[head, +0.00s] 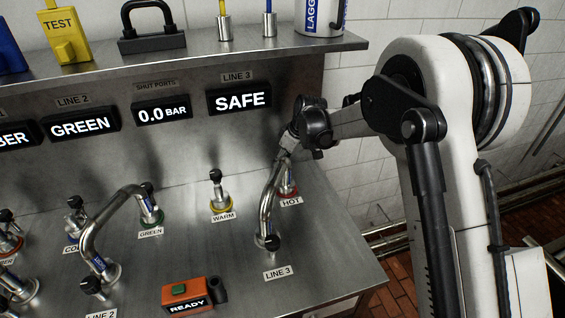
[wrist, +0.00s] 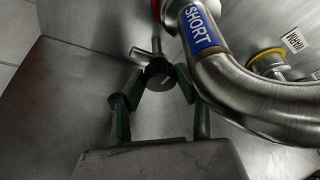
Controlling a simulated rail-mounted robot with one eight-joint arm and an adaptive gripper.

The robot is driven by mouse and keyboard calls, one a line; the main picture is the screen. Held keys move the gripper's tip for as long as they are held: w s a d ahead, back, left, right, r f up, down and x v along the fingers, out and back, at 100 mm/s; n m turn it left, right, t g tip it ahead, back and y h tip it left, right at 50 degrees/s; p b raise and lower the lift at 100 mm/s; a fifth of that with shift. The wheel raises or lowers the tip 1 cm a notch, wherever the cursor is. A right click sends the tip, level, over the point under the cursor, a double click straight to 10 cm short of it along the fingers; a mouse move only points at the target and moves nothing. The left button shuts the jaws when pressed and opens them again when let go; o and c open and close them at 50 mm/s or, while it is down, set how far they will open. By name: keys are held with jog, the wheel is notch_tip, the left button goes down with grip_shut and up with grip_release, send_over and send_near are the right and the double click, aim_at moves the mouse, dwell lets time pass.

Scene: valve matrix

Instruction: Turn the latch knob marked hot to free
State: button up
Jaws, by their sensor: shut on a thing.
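The red-ringed HOT port (head: 290,188) stands on the steel bench, with its HOT label (head: 291,201) in front. In the wrist view, my gripper (wrist: 156,84) has its green-padded fingers on both sides of a black latch knob (wrist: 158,72), shut on it. A metal stem shows beyond the knob, beside the red ring (wrist: 157,9). The curved LINE 3 pipe (head: 268,205) runs to the HOT port; in the wrist view its blue SHORT label (wrist: 199,28) shows right of the knob. In the head view my gripper (head: 291,138) is above the port, and the knob cannot be made out.
The WARM port (head: 220,203) stands left of HOT with no pipe. Another bent pipe (head: 105,218) reaches the GREEN port (head: 150,212). The LINE 3 display (head: 239,99) reads SAFE. An orange READY box (head: 190,294) sits near the front edge. A shelf (head: 180,55) overhangs the back.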

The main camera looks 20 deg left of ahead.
dwell(0.3)
jog(key=o, duration=1.1)
jog(key=shift+o, duration=0.2)
jog(key=shift+r, duration=0.1)
jog(key=v, duration=1.2)
